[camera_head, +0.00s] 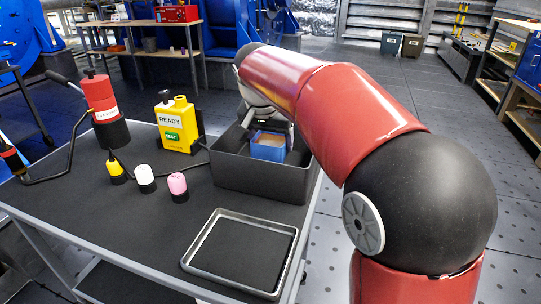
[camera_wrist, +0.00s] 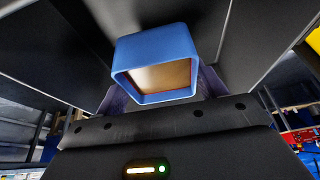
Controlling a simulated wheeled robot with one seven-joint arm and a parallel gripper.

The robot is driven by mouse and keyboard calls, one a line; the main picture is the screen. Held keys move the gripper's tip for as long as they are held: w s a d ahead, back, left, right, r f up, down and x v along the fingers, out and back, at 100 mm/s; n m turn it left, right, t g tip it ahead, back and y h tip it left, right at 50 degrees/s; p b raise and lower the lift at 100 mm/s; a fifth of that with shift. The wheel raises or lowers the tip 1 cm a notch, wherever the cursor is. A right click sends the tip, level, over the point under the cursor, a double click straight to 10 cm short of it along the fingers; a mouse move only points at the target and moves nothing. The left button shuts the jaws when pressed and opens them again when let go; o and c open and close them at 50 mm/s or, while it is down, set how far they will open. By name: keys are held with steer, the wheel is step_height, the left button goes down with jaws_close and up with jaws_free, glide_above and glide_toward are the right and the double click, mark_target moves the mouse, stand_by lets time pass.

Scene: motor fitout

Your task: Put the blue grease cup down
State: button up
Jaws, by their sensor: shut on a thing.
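The blue grease cup (camera_head: 268,147) is a square, open-topped cup with a tan inside. In the head view it is within the walls of the dark grey bin (camera_head: 248,180) at the right of the table. I cannot tell whether it touches the bin's floor. In the wrist view the cup (camera_wrist: 157,42) sits between the fingers of my gripper (camera_wrist: 158,88), which is shut on it. In the head view my gripper is mostly hidden behind the cup and my red arm.
An empty metal tray (camera_head: 187,262) lies at the table's front right. Yellow (camera_head: 116,170), white (camera_head: 145,175) and pink (camera_head: 177,184) capped pieces stand left of the bin. A yellow READY box (camera_head: 172,140) and a red canister (camera_head: 101,98) stand behind them. The table's (camera_head: 110,220) front left is clear.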

steer(key=shift+f+b, duration=0.4)
steer(key=shift+f, duration=1.5)
steer(key=shift+f, duration=0.15)
steer(key=o, duration=1)
steer(key=shift+c, duration=0.2)
steer(key=p+v, duration=0.2)
steer(key=v, duration=1)
steer(key=shift+d, duration=0.1)
